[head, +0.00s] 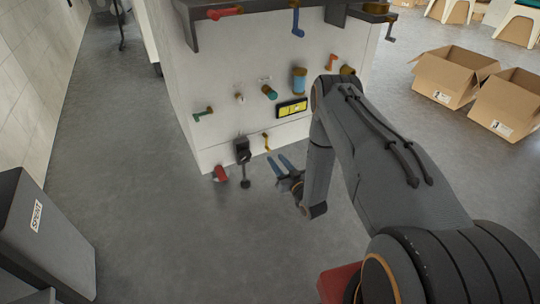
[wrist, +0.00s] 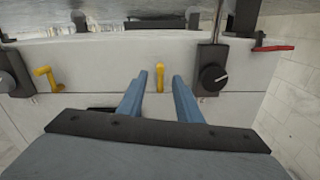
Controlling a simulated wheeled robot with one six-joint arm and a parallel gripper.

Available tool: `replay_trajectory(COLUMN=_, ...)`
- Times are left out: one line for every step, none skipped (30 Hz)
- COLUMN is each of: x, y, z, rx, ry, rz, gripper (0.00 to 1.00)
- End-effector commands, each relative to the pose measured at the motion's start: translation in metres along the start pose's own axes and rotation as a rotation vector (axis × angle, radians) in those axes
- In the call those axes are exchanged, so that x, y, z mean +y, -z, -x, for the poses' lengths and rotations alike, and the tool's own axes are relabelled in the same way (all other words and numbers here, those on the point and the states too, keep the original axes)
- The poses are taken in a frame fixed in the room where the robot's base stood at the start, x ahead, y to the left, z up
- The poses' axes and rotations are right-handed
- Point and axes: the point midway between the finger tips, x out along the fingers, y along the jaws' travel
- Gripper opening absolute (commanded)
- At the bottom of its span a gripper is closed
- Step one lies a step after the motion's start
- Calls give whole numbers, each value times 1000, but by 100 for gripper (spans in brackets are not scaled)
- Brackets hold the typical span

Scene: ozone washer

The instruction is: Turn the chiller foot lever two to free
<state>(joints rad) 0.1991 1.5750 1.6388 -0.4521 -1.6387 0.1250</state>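A small yellow lever (head: 266,142) sits low on the white machine's front. It also shows in the wrist view (wrist: 160,78), pictured between my two blue fingertips. My gripper (head: 277,159) is open and empty, its fingers pointing at the machine close to this lever. In the wrist view the gripper (wrist: 160,76) has a clear gap on both sides of the lever. I cannot tell whether the fingertips reach past its end. A second yellow lever (wrist: 45,77) shows at the left of the wrist view. No label tells which is chiller foot lever two.
A black box with a dial (wrist: 212,78) and rod is beside the right finger in the wrist view. More handles are above. Cardboard boxes (head: 449,77) stand at right.

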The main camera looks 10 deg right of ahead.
Motion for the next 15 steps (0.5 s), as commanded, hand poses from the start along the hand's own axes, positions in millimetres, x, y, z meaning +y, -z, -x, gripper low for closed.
replay_trajectory(x=0, y=-1, z=-9, rx=1, ry=2, rz=1, gripper=32)
replay_trajectory(x=-1, y=-1, z=-14, rx=1, ry=2, rz=1, gripper=32)
replay_trajectory(x=-1, y=-1, z=-20, rx=1, ry=3, rz=1, gripper=32)
replay_trajectory(x=-1, y=-1, z=-26, rx=1, ry=3, rz=2, gripper=32)
replay_trajectory(x=0, y=-2, z=-30, rx=1, ry=2, rz=2, gripper=32)
replay_trajectory(x=0, y=-2, z=-36, rx=0, ry=2, rz=2, gripper=32)
replay_trajectory(x=0, y=-2, z=-40, rx=1, ry=2, rz=1, gripper=32)
replay_trajectory(x=0, y=-2, z=-44, rx=0, ry=1, rz=1, gripper=32)
replay_trajectory(x=0, y=-2, z=-49, rx=-1, ry=1, rz=0, gripper=32)
replay_trajectory(x=0, y=-2, z=-52, rx=-1, ry=1, rz=0, gripper=32)
replay_trajectory(x=0, y=-2, z=-55, rx=-1, ry=1, rz=0, gripper=32)
replay_trajectory(x=-1, y=-1, z=-58, rx=-1, ry=1, rz=0, gripper=32)
replay_trajectory(x=-1, y=-1, z=-60, rx=-1, ry=1, rz=0, gripper=32)
replay_trajectory(x=0, y=-1, z=-62, rx=-1, ry=1, rz=0, gripper=32)
replay_trajectory(x=0, y=-1, z=-63, rx=-2, ry=0, rz=0, gripper=32)
